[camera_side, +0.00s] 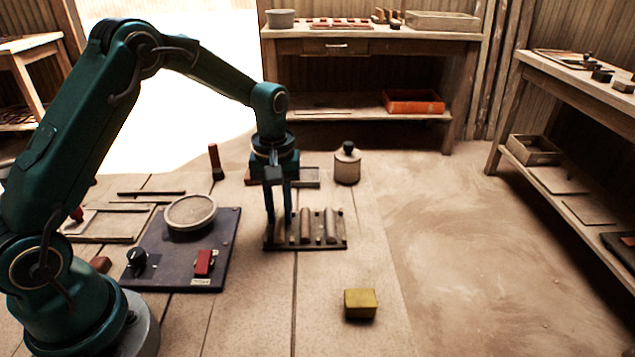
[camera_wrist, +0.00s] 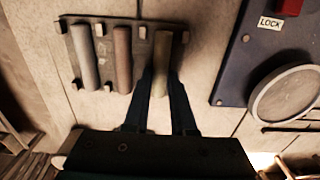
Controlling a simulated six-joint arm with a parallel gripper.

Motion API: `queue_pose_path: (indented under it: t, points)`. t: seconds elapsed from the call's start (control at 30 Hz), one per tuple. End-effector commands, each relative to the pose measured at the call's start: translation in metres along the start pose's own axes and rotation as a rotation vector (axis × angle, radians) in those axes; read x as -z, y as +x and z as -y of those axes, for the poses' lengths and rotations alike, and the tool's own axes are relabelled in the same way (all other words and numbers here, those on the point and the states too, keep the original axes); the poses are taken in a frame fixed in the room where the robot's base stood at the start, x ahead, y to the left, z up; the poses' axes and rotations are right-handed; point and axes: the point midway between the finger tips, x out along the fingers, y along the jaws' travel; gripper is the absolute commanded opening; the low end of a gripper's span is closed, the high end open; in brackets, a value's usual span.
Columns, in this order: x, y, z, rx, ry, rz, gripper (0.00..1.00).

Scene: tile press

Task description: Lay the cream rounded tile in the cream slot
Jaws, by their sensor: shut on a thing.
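My gripper (camera_side: 279,217) is at the left end of a dark rack (camera_side: 318,245), its two fingers pointing down. The tile is long and lies parallel to two others in the rack, a brownish one (camera_wrist: 122,45) and a grey one (camera_wrist: 84,55). Whether the held tile still touches the rack I cannot tell. In the side view the fingers largely hide it. I cannot make out which place is the cream slot.
A dark panel (camera_side: 220,240) with a round disc (camera_side: 190,212), a black knob (camera_side: 137,260) and a red switch (camera_side: 204,262) lies left of the rack. A yellow block (camera_side: 361,303) stands in front. A lidded grey jar (camera_side: 347,165) stands behind. Floor at right is clear.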

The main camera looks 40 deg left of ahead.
Motion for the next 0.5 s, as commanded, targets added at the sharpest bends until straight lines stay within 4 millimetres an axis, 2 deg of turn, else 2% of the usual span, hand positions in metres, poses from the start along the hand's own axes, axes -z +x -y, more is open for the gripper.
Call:
queue_pose_path:
  t: [0.23, 0.27, 0.3, 0.33, 0.5]
  points:
    - [0.0001, 0.0024, 0.0002, 0.000, 0.000, 0.000, 0.00]
    - [0.0002, 0.0028, 0.0001, 0.000, 0.000, 0.000, 0.28]
    - [0.0003, 0.0024, 0.0000, 0.000, 0.000, -0.001, 0.43]
    - [0.0003, 0.0024, 0.0001, 0.000, 0.000, -0.001, 0.54]
    - [0.0003, 0.0022, 0.0001, 0.000, 0.000, -0.001, 0.54]
